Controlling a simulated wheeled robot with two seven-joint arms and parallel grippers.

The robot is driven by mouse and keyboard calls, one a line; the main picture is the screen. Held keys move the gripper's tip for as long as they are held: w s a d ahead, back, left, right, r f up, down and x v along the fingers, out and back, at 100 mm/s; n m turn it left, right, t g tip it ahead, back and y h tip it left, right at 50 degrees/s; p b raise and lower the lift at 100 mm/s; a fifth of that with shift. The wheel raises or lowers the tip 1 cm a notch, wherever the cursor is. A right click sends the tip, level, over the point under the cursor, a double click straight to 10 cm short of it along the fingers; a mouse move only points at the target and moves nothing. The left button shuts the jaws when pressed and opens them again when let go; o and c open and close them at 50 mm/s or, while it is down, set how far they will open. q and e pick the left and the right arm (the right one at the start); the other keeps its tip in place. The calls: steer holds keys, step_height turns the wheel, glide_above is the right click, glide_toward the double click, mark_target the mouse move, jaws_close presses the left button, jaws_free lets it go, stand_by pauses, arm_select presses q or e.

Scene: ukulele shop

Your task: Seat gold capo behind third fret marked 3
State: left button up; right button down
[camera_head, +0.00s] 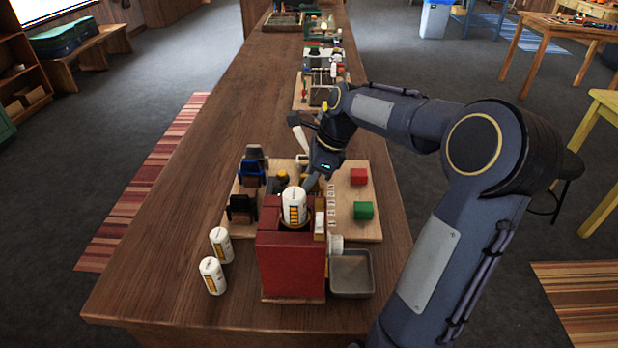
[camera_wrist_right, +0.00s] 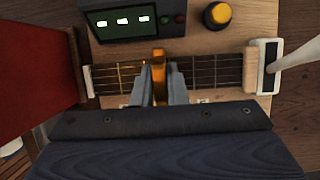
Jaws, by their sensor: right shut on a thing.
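My right gripper (camera_head: 309,182) reaches in over the wooden board in the head view. In the right wrist view the gripper (camera_wrist_right: 160,80) is shut on the gold capo (camera_wrist_right: 159,58). The capo stands across the dark fretted neck (camera_wrist_right: 206,72), over its middle part. I cannot tell whether it touches the strings. Small white fret labels (camera_wrist_right: 202,100) line the near side of the neck, partly hidden by my gripper. They also show in the head view (camera_head: 332,205), but their digits are too small to read. My left gripper is not in view.
A red box (camera_head: 284,260) with a white canister (camera_head: 294,206) on top stands at the near end. Two canisters (camera_head: 212,275) stand left. A white clamp (camera_wrist_right: 268,66) sits at the neck's right end.

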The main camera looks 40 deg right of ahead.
steer(key=shift+f+b, duration=0.3)
steer(key=shift+f, duration=0.25)
steer(key=c, duration=1.7)
jaws_free()
